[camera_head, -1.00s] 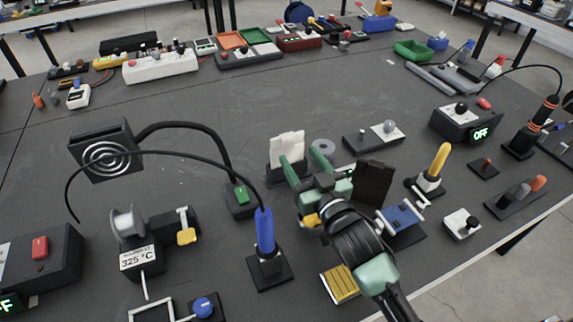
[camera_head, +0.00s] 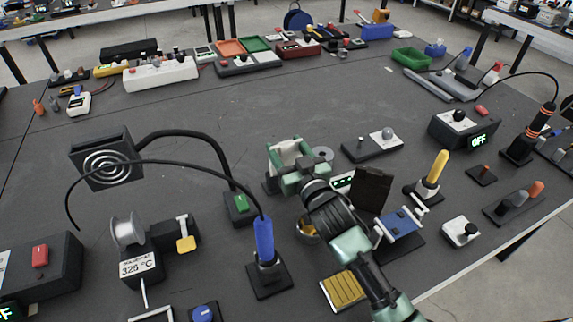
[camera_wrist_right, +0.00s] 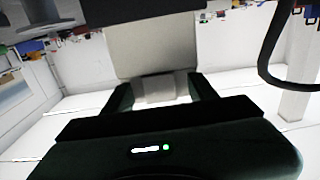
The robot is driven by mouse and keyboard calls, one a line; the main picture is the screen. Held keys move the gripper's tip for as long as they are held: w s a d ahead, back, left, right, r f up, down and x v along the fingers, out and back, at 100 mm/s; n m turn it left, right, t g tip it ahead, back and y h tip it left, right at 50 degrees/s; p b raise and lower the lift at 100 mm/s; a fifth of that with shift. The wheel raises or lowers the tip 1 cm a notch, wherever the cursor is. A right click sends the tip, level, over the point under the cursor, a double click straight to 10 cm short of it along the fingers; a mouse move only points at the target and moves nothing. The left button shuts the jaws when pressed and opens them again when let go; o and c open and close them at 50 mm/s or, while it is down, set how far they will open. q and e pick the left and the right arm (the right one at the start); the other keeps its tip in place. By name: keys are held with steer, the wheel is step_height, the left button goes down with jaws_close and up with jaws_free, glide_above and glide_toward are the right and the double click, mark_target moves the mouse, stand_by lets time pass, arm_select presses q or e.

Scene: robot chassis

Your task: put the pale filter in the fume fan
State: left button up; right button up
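The pale filter (camera_head: 289,150) is a whitish panel in the middle of the table, upright by a dark holder (camera_head: 270,184). My right gripper (camera_head: 287,150) is at it, with one green finger on each side. In the right wrist view the filter (camera_wrist_right: 155,45) rises beyond the two dark fingers (camera_wrist_right: 165,90), with a pale part between them. Whether they press on it is not clear. The fume fan (camera_head: 104,160) is a dark box with white concentric rings at the left, joined by a black hose to a base with a green switch (camera_head: 240,203). My left gripper is not in view.
A blue-handled iron (camera_head: 264,240) stands between the fan and my right arm, its cable arching before the fan. A solder spool (camera_head: 128,230) is below the fan. A dark upright panel (camera_head: 372,187) stands right of my arm. The table behind the filter is clear.

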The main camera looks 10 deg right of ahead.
jaws_close()
steer(key=shift+r, duration=0.15)
